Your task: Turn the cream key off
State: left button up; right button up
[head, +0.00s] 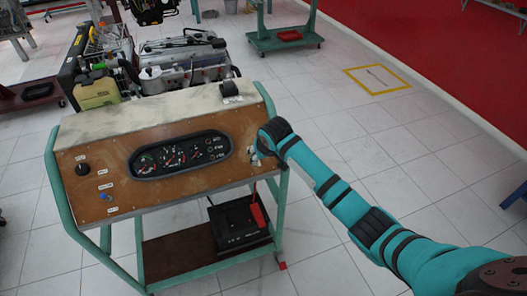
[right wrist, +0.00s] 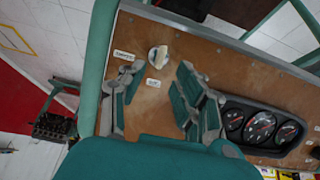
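The cream key (right wrist: 158,56) is a small pale knob on the brown panel, seen in the right wrist view near the panel's edge. My right gripper (right wrist: 160,70) is open, with one finger on each side of the key. The fingertips look level with or just short of the key, and I see no clear contact. My left gripper is not in view.
The gauge cluster (head: 181,156) sits in the panel (head: 115,157), left of my right gripper. A black knob (head: 82,169) and a blue one (head: 103,196) are at its left end. The green frame tube (right wrist: 101,60) runs close by.

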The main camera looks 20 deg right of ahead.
jog(key=v, duration=0.5)
dwell(0.3)
jog(key=s+d+f+g+b, duration=0.1)
jog(key=s+f, duration=0.4)
jog(key=f, duration=0.7)
jog(key=s+d+f+b, duration=0.1)
jog(key=s+f, duration=0.4)
jog(key=f, duration=0.6)
jog(key=s+d+f+g+b, duration=0.15)
jog(key=s+f, duration=0.45)
jog(key=f, duration=0.6)
pick_arm(q)
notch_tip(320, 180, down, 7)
jog(key=b, duration=0.3)
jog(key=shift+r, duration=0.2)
pick_arm(e)
jog(key=s+f, duration=0.6)
jog(key=s, duration=0.7)
jog(key=s+f+n+g, duration=0.1)
jog(key=s+f, duration=0.6)
jog(key=s, duration=0.6)
jog(key=s+f+g, duration=0.1)
jog(key=s+f, duration=0.6)
jog(key=s, duration=0.5)
jog(key=shift+s+f+n, duration=0.25)
jog(key=shift+s+n, duration=0.15)
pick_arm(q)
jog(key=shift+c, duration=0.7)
pick_arm(e)
jog(key=shift+g, duration=0.25)
